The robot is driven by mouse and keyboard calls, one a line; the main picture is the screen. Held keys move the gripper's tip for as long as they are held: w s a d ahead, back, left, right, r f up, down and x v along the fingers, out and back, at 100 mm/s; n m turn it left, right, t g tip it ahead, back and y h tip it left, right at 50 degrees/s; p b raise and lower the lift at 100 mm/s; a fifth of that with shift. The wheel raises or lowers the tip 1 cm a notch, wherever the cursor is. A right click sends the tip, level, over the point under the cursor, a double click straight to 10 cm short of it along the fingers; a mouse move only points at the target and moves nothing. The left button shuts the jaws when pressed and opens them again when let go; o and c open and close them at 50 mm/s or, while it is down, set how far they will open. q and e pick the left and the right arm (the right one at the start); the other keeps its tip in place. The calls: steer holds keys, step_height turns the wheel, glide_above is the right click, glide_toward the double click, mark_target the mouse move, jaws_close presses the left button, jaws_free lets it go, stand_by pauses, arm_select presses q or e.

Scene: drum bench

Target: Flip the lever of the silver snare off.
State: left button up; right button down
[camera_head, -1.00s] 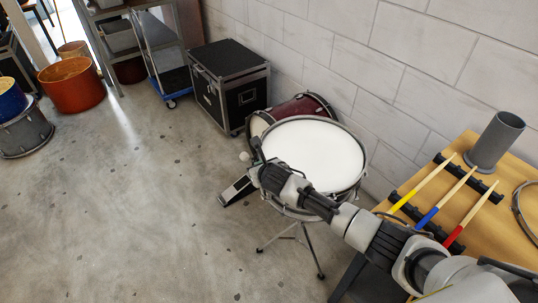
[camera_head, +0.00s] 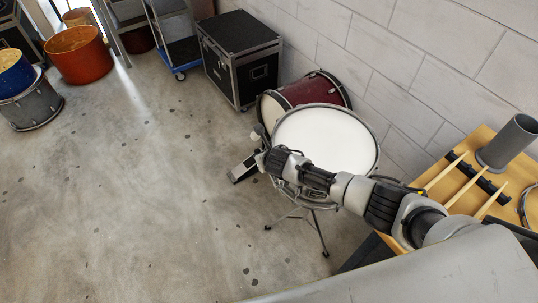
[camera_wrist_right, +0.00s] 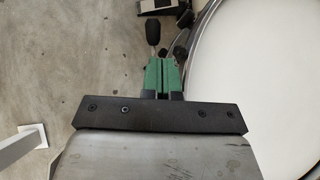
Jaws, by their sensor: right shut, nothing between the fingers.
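The snare drum with a white head (camera_head: 325,138) stands on a tripod stand beside the wall. It fills the right of the right wrist view (camera_wrist_right: 268,80). My right arm reaches across the drum's front edge in the head view, its hand at the drum's left side. My right gripper's green fingers (camera_wrist_right: 164,66) are shut and empty, just outside the rim. A black knob on a thin metal stem (camera_wrist_right: 153,32) shows just beyond the fingertips; it may be the lever. I cannot tell whether the fingers touch it. My left gripper is out of view.
A dark red bass drum (camera_head: 318,88) stands right behind the snare, with a pedal (camera_head: 243,168) at its left. A wooden table (camera_head: 480,190) with sticks and a grey cup (camera_head: 508,142) is at the right. A black case (camera_head: 240,58) stands behind.

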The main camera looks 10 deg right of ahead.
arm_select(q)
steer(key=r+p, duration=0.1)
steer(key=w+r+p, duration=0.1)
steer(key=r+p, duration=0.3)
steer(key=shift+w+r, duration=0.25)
arm_select(e)
steer(key=s+r, duration=0.5)
steer(key=r, duration=0.8)
steer(key=shift+a, duration=0.45)
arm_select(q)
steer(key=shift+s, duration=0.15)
